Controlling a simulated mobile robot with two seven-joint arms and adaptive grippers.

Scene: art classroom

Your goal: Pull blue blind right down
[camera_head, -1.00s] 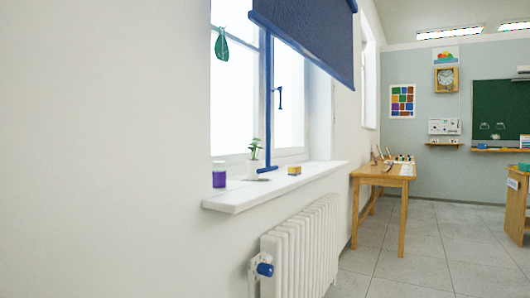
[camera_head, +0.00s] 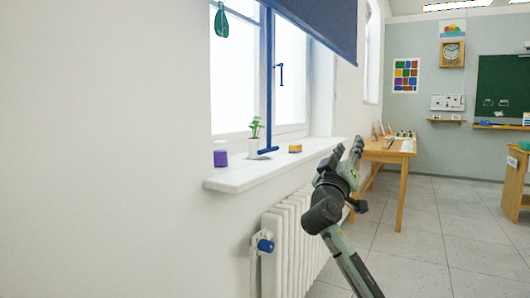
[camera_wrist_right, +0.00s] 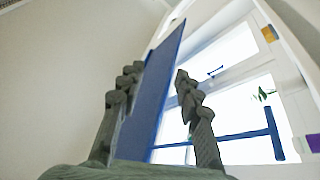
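The blue blind (camera_head: 318,22) hangs at the top of the window in the head view, its upper part cut off. Its slanting lower edge is well above the sill. A thin blue strip (camera_head: 269,80) runs down from it to a short blue crossbar (camera_head: 268,151) just above the sill. My right gripper (camera_head: 346,152) is open and empty, in front of the sill's right end, below the blind and apart from it. In the right wrist view, the blind (camera_wrist_right: 160,90) shows beyond the open fingers of my right gripper (camera_wrist_right: 158,85), with the crossbar (camera_wrist_right: 275,135) at right. My left gripper is out of view.
The white sill (camera_head: 230,180) holds a purple jar (camera_head: 220,155), a potted plant (camera_head: 254,140) and a small yellow block (camera_head: 295,148). A radiator (camera_head: 285,245) stands below. A wooden table (camera_head: 385,155) is farther back.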

